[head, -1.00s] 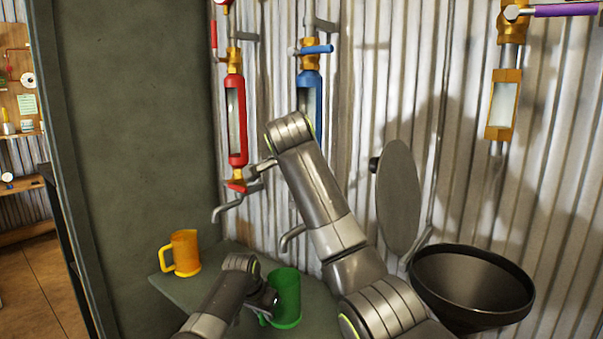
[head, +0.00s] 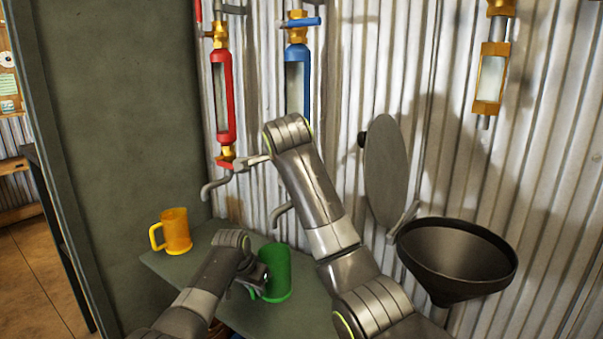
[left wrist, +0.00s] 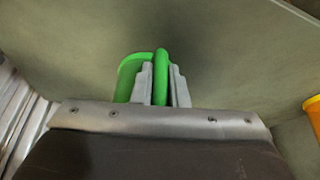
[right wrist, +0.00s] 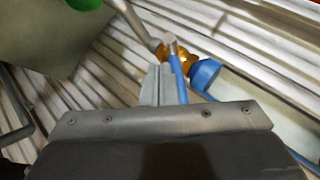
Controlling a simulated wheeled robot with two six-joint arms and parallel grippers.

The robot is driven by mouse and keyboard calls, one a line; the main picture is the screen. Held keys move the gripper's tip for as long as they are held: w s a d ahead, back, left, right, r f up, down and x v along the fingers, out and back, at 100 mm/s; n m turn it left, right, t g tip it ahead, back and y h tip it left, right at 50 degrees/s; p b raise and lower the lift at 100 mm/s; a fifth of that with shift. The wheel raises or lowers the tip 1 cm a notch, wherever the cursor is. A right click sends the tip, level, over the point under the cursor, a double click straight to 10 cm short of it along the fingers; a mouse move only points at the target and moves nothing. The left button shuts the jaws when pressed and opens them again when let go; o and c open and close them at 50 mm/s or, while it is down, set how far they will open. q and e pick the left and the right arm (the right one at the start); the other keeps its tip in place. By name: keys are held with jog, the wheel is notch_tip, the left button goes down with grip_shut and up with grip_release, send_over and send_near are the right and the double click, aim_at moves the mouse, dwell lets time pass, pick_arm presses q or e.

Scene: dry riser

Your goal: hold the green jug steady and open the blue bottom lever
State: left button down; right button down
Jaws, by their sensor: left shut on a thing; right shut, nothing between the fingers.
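The green jug (head: 277,272) stands upright on the grey shelf (head: 190,266), below the blue tube's spout. My left gripper (head: 250,282) is shut on its handle; the left wrist view shows one finger on each side of the handle (left wrist: 161,75). The blue bottom lever (right wrist: 180,82) shows in the right wrist view, at a brass valve (right wrist: 182,52) at the end of the blue tube (right wrist: 205,73). My right gripper (right wrist: 157,85) is shut and empty, its fingers close beside the lever; contact is unclear. In the head view my right arm hides this valve and lever.
A yellow mug (head: 176,231) stands left of the jug on the shelf. The red tube (head: 223,100) with its spout hangs left of the blue tube (head: 298,80). A black funnel (head: 458,262) and a grey round lid (head: 388,170) are to the right.

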jog(key=w+f+m+t+y, duration=0.35)
jog(key=f+t, duration=0.25)
jog(key=f, duration=0.4)
jog(key=s+d+f+m+t, duration=0.1)
jog(key=s+d+m+t, duration=0.3)
jog(key=s+d+t, duration=0.5)
jog(key=w+a+r, duration=0.4)
jog(key=w+r, duration=0.4)
jog(key=shift+w+a+g, duration=0.3)
jog(key=shift+a+g, duration=0.1)
